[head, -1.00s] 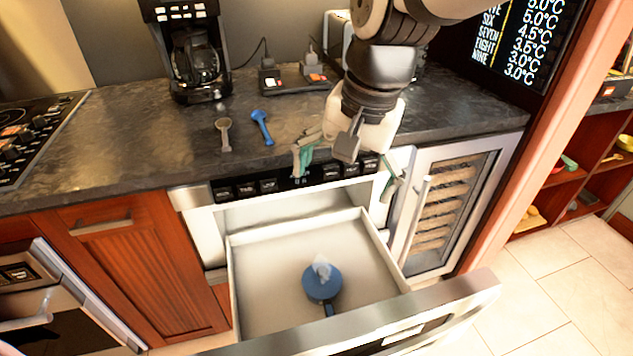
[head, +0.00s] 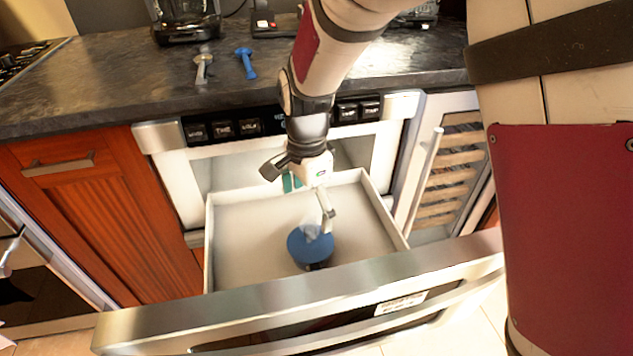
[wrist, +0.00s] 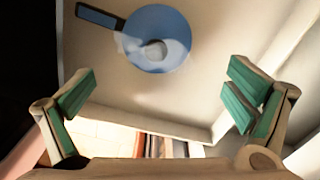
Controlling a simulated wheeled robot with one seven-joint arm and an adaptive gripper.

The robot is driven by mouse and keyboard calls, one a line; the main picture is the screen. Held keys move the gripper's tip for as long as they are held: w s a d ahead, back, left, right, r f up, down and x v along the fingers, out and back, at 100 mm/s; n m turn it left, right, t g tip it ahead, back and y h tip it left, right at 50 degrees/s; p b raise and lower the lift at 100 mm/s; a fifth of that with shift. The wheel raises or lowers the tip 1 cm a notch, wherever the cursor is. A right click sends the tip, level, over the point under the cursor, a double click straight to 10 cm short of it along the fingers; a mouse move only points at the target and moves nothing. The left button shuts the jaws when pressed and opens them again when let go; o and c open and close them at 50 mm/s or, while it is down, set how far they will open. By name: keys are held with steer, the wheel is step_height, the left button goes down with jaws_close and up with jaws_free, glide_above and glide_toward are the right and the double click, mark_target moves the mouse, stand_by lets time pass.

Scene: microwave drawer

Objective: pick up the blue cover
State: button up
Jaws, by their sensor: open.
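The blue cover (head: 300,247) is a round, flat blue disc with a pale knob-like top. In the wrist view the blue cover (wrist: 140,55) shows at the top, with a short blue handle pointing left. My gripper (head: 308,200) is over the drawer, above and just behind the cover in the head view. Its fingers stand wide apart with nothing between them; in the wrist view my gripper (wrist: 160,95) is clear of the cover. One finger partly overlaps the cover in the head view.
The drawer's steel front (head: 300,307) stands pulled out towards me. A wine cooler (head: 450,180) is at the right.

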mark_target(310, 230)
step_height(310, 230, down, 4)
steer(key=shift+r+b, duration=0.25)
steer(key=shift+b, duration=0.25)
steer(key=f+b, duration=0.1)
steer(key=f, duration=0.1)
steer(key=f+b, duration=0.1)
steer(key=f, duration=0.2)
steer(key=shift+s+d+f+b, duration=0.1)
steer(key=shift+s+b, duration=0.1)
steer(key=shift+b, duration=0.2)
steer(key=c, duration=1.5)
